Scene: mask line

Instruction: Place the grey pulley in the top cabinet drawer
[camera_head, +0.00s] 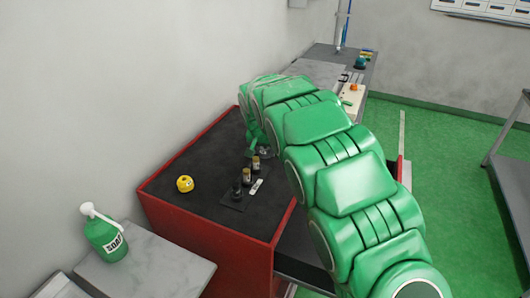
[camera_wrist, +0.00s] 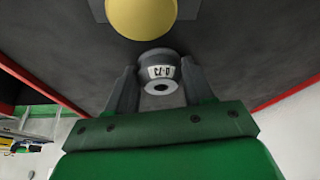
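The grey pulley (camera_wrist: 160,72), with a white label and a dark hole, sits between the fingers of my gripper (camera_wrist: 160,88) in the wrist view. Both fingers appear to touch its sides, so my gripper looks shut on it. Whether it rests on a surface is unclear. In the head view my gripper is low over the far part of the cabinet top, largely hidden by my green arm, and the pulley cannot be made out. The red cabinet (camera_head: 215,232) has a black top. A drawer (camera_head: 297,250) stands pulled out on its right side, mostly hidden behind my arm.
Small dark and yellow-topped parts (camera_head: 247,178) stand on a dark mat (camera_head: 232,204) near my gripper. A yellow round part (camera_head: 185,183) lies to their left. A yellow disc (camera_wrist: 141,15) is close in the wrist view. A green soap bottle (camera_head: 108,238) stands on a grey table.

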